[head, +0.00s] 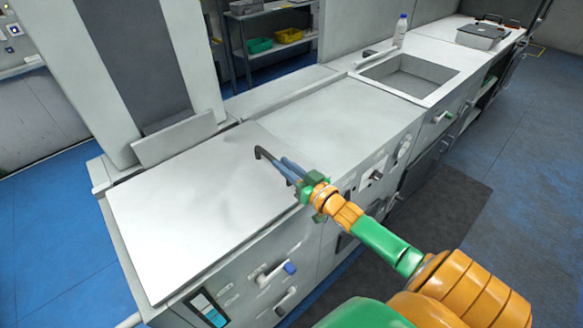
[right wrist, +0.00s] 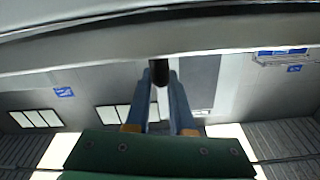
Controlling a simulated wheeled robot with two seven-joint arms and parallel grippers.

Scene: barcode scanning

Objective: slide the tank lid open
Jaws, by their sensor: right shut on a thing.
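The tank lid (head: 190,215) is a flat white panel lying on top of the grey machine at the left in the head view. A black bent handle (head: 264,153) stands at the lid's right side. My right gripper (head: 283,168) reaches it from the right, with its blue fingers shut on the handle. In the right wrist view the two blue fingers (right wrist: 160,95) lie on both sides of the dark handle bar (right wrist: 161,72). The opening under the lid is not seen. My left gripper is not in view.
A flat grey-white counter top (head: 345,118) adjoins the lid on the right, with a sink (head: 412,75) beyond it. A white bottle (head: 400,30) stands behind the sink. An upright panel (head: 175,138) rises behind the lid. A grey case (head: 482,36) sits at the far right.

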